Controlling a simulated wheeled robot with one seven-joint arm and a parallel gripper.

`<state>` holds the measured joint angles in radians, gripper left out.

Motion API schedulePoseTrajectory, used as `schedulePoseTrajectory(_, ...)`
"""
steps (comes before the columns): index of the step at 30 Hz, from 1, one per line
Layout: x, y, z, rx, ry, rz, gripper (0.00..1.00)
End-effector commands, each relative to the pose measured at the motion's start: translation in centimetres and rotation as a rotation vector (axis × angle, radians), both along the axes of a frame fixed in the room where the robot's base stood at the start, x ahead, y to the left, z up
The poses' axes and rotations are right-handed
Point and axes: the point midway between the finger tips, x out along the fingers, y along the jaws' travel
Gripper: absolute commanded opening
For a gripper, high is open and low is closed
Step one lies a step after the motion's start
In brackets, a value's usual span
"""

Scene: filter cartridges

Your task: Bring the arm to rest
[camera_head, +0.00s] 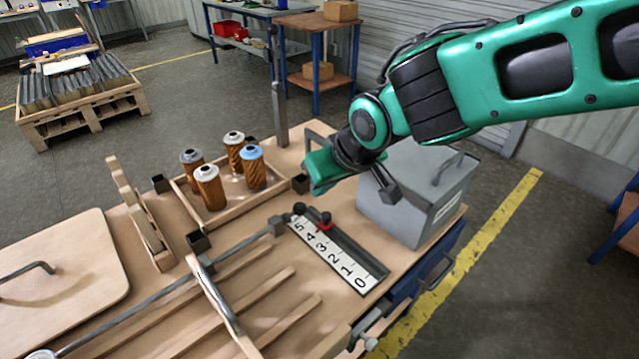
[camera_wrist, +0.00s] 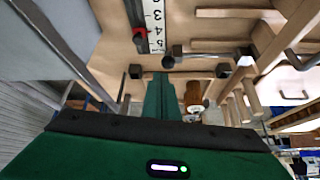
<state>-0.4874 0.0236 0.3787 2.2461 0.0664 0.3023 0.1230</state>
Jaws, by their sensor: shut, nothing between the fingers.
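My gripper (camera_head: 320,168) is green and hangs above the workbench, between the cartridge tray and the grey box. Its green fingers (camera_wrist: 161,92) are together in the wrist view, with nothing between them. Several filter cartridges with brown pleated bodies stand upright in a wooden tray (camera_head: 226,203) to the left of the gripper. One has a blue top (camera_head: 253,170), one a darker grey top (camera_head: 192,165), and others have pale tops (camera_head: 209,188). One brown cartridge (camera_wrist: 193,94) shows beside the fingers in the wrist view.
A grey lidded box (camera_head: 415,195) with a handle stands right of the gripper. A numbered scale (camera_head: 335,255) with a red slider (camera_head: 325,222) lies in front. Metal rods, wooden strips and a wooden board (camera_head: 60,270) occupy the left and front. A post (camera_head: 280,115) rises behind the tray.

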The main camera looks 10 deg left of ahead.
Motion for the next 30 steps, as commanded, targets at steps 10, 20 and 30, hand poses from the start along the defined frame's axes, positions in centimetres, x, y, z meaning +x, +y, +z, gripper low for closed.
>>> schedulePoseTrajectory(10,0.4,-0.8,0.0,-0.007,0.0,-0.015,0.0)
schedulePoseTrajectory(20,3.8,-17.4,0.4,-0.129,0.066,-0.315,0.0)
schedulePoseTrajectory(30,-2.3,-38.5,0.7,-0.206,0.266,-0.758,0.0)
